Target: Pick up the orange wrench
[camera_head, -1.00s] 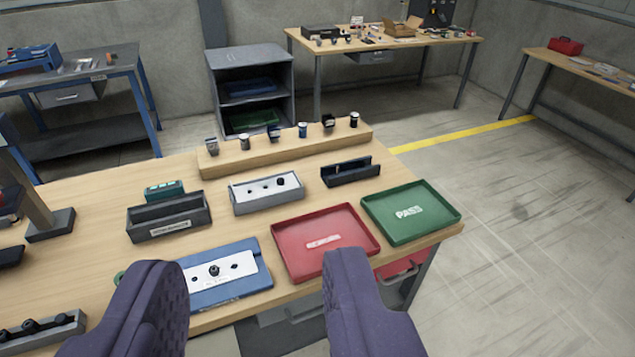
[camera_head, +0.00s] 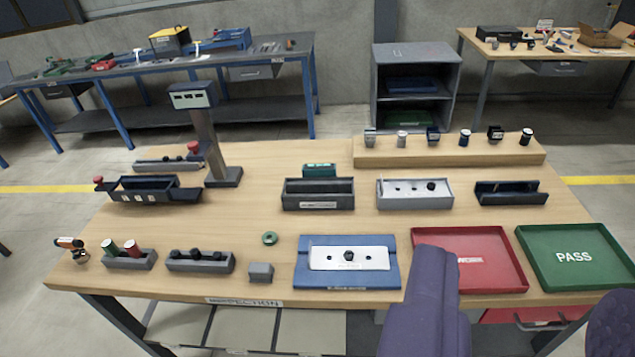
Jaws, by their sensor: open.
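No orange wrench can be clearly made out. A small orange-and-dark item (camera_head: 70,246) stands at the near left corner of the wooden bench (camera_head: 330,232); its shape is too small to tell. A tiny orange spot (camera_head: 290,44) shows on the blue-framed bench at the back left, also unclear.
The red tray (camera_head: 467,230) and green PASS tray (camera_head: 575,230) lie at the bench's right end. A blue fixture (camera_head: 313,282), several holders and a grey post (camera_head: 205,135) stand on the bench. The blue-framed bench (camera_head: 105,70) and a grey cabinet (camera_head: 415,58) stand behind.

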